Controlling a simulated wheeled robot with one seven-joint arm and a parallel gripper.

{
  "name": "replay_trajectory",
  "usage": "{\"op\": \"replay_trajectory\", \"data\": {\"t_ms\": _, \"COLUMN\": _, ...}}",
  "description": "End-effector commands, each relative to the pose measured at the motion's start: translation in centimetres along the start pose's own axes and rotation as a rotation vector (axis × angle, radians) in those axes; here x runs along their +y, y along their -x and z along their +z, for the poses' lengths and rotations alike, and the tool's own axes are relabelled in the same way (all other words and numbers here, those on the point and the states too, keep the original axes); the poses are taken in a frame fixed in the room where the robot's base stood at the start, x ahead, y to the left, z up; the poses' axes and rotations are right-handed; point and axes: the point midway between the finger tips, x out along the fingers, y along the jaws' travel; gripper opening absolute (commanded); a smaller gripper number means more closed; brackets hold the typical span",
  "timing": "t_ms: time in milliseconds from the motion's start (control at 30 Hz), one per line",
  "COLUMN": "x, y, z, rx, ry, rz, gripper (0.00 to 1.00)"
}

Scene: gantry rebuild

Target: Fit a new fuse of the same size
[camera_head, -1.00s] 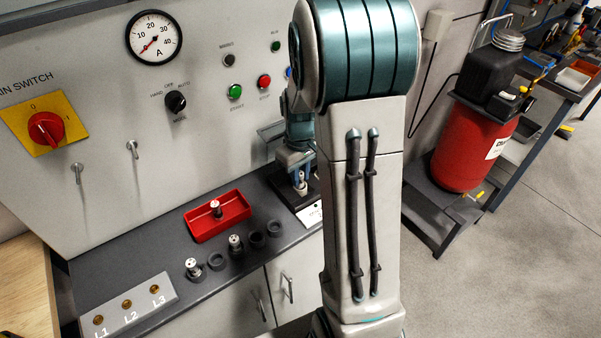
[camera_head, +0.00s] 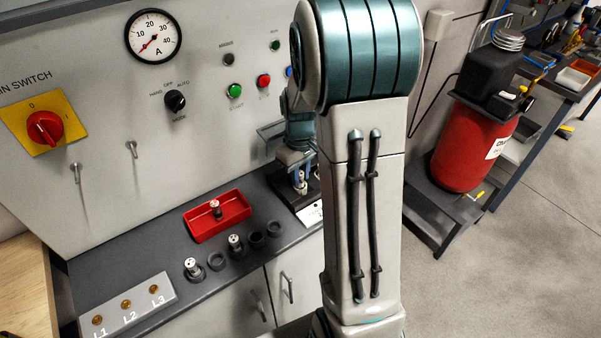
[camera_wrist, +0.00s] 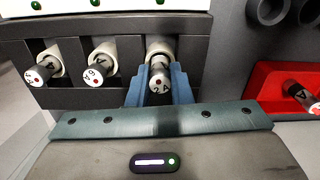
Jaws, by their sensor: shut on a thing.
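In the wrist view, the blue fingers of my gripper (camera_wrist: 160,92) are shut on a white fuse marked 2 A with a red dot (camera_wrist: 159,79). This fuse stands in a dark rack (camera_wrist: 125,62), at the right end of a row. Left of it in the rack are a fuse that seems marked 6 A (camera_wrist: 97,75) and another fuse (camera_wrist: 41,74) whose mark I cannot read surely. In the head view my gripper (camera_head: 300,183) is small, at the rack, partly hidden by my arm. A single fuse (camera_head: 215,208) is in the red tray (camera_head: 203,233).
Left of the tray, a grey block (camera_head: 140,307) has brass sockets marked L1, L2 and L3. Two fuses (camera_head: 193,268) (camera_head: 235,244) and several dark rings (camera_head: 256,240) stand along the ledge's front. The panel behind carries a red main switch (camera_head: 45,128) and two protruding pegs (camera_head: 131,149).

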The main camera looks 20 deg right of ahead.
Motion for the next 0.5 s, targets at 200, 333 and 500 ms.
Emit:
{"op": "replay_trajectory", "data": {"t_ms": 200, "x": 0.00, "y": -0.35, "z": -0.01, "rx": 0.000, "ry": 0.000, "rz": 0.000, "gripper": 0.00}}
{"op": "replay_trajectory", "data": {"t_ms": 333, "x": 0.00, "y": -0.62, "z": -0.01, "rx": 0.000, "ry": 0.000, "rz": 0.000, "gripper": 0.00}}
{"op": "replay_trajectory", "data": {"t_ms": 500, "x": 0.01, "y": -0.96, "z": -0.01, "rx": 0.001, "ry": 0.000, "rz": 0.000, "gripper": 0.00}}
